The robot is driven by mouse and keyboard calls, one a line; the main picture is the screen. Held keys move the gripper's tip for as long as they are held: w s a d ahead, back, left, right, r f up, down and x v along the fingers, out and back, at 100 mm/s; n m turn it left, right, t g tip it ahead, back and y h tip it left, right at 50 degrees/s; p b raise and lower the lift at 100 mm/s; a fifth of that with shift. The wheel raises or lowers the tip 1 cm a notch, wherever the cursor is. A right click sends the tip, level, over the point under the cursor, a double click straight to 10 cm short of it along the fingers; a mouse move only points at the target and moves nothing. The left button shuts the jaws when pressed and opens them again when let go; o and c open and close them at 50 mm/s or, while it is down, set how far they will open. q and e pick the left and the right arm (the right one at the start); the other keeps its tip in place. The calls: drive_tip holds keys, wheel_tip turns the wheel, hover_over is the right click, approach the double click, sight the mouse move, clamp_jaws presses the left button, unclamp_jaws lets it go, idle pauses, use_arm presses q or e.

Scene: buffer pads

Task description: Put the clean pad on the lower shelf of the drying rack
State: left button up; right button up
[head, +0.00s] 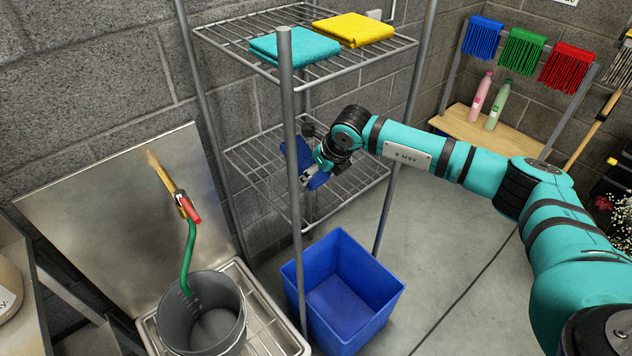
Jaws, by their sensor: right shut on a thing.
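The wire drying rack (217,35) stands in the middle of the head view, with its lower shelf (352,184) below the upper one. My right arm reaches in from the right to the lower shelf. My right gripper (312,178) is shut on a dark blue pad (292,152), which I see partly behind the gripper and the front post. The pad is at the lower shelf's level, tilted in the picture; I cannot tell whether it touches the wires. My left gripper is out of view.
A teal cloth (294,46) and a yellow cloth (353,29) lie on the upper shelf. A blue bin (372,318) stands below the rack. A grey bucket (239,330) is at the front left. Bottles (497,104) stand on a wooden bench at right.

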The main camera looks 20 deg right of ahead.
drive_tip(key=shift+s+d+f, duration=0.1)
drive_tip(key=shift+f, duration=0.45)
wheel_tip(320, 180, down, 3)
drive_tip(key=shift+r+p, duration=0.1)
drive_tip(key=shift+p, duration=0.55)
drive_tip(key=shift+w+f+p, duration=0.2)
drive_tip(key=shift+f+p, duration=0.1)
drive_tip(key=shift+f, duration=0.05)
drive_tip(key=shift+w+f, duration=0.1)
drive_tip(key=shift+f, duration=0.15)
drive_tip(key=shift+f, duration=0.25)
drive_tip(key=o, duration=1.2)
drive_tip(key=shift+c, duration=0.2)
